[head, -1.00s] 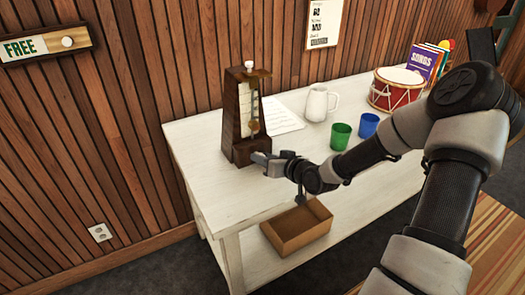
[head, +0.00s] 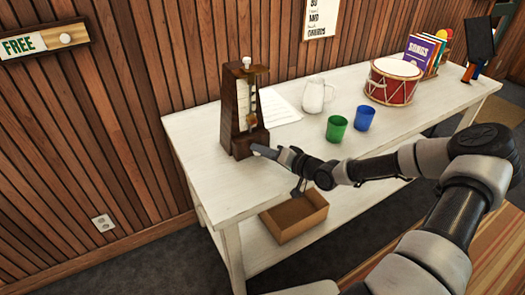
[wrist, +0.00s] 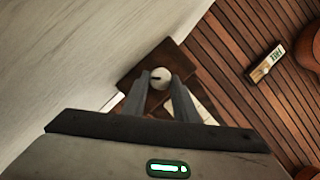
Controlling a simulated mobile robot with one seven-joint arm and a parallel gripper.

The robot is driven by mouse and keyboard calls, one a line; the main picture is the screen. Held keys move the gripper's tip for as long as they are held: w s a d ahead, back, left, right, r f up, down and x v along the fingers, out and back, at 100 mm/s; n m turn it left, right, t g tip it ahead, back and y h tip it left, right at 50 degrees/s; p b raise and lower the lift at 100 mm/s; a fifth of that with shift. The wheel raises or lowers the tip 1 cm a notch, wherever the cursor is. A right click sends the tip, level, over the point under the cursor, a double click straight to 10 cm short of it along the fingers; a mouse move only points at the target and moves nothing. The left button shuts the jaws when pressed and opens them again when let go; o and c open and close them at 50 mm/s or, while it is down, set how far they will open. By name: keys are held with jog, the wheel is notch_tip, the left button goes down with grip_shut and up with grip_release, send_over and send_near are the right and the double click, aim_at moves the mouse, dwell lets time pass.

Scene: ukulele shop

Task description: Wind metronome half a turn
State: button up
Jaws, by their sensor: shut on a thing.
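The dark wooden metronome (head: 244,110) stands upright at the left end of the white table, with a pale dial and a small light knob on top. My gripper (head: 258,150) is at the lower right of its base. In the wrist view, my gripper (wrist: 161,82) has its two fingers on either side of a pale round winding knob (wrist: 161,77) with a dark mark, and is shut on it. The brown metronome body (wrist: 135,82) shows behind the knob. The finger contact is too small to see in the head view.
On the white table (head: 205,185), a sheet of paper (head: 279,108), white mug (head: 316,95), green cup (head: 337,128), blue cup (head: 365,117) and red drum (head: 393,82) stand right of the metronome. A cardboard box (head: 293,218) sits below. The table's front left is clear.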

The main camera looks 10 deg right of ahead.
dwell(0.3)
jog(key=o, duration=1.1)
jog(key=shift+c, duration=0.2)
jog(key=shift+s, duration=0.1)
jog(key=shift+s+d+r, duration=0.1)
jog(key=shift+s+d, duration=0.15)
jog(key=shift+d, duration=0.05)
jog(key=p+v, duration=0.2)
jog(key=v, duration=1.4)
jog(key=shift+s, duration=0.3)
jog(key=shift+c, duration=0.2)
